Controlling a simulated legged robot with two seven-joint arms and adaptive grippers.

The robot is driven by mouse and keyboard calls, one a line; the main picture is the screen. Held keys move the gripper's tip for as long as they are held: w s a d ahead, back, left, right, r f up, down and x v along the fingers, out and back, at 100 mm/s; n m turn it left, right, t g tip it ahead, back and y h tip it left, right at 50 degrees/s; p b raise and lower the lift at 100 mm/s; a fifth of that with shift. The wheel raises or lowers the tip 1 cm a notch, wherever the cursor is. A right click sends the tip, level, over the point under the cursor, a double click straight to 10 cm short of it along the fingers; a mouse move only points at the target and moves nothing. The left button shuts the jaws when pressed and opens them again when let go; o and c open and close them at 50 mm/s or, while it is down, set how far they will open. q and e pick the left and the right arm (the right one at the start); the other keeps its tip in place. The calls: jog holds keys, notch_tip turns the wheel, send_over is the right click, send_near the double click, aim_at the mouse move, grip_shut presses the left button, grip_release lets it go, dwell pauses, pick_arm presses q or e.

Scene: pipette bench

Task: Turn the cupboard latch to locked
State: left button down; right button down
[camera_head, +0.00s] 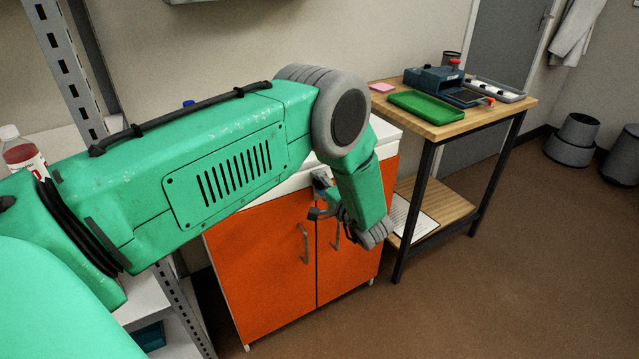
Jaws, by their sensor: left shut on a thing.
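The orange cupboard (260,265) with a white top stands against the wall. It has two doors, both closed, with grey handles (305,243) near the seam. My left arm reaches across it from the left and bends down in front of the right door. My left gripper (319,212) is at the upper part of the doors, near the seam, partly hidden behind my wrist. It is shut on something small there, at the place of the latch. The latch itself and its angle cannot be made out behind the gripper and forearm. My right gripper is not in view.
A wooden table (440,128) to the right holds a green tray (428,106), a blue device (434,80) and a pink pad (382,88). A metal shelf (62,60) with a bottle (22,155) stands at left. Grey bins (572,140) are far right. The floor in front is clear.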

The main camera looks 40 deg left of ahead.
pick_arm(q)
jog(key=shift+w+d, duration=0.2)
jog(key=shift+d, duration=0.05)
jog(key=c, duration=1.4)
grip_release()
jog(key=shift+c, duration=0.2)
jog(key=o, duration=0.3)
jog(key=shift+w+f, duration=0.15)
jog(key=shift+s+d, duration=0.15)
jog(key=shift+s, duration=0.05)
jog(key=v, duration=1.1)
jog(key=shift+d, duration=0.4)
jog(key=shift+a, duration=0.1)
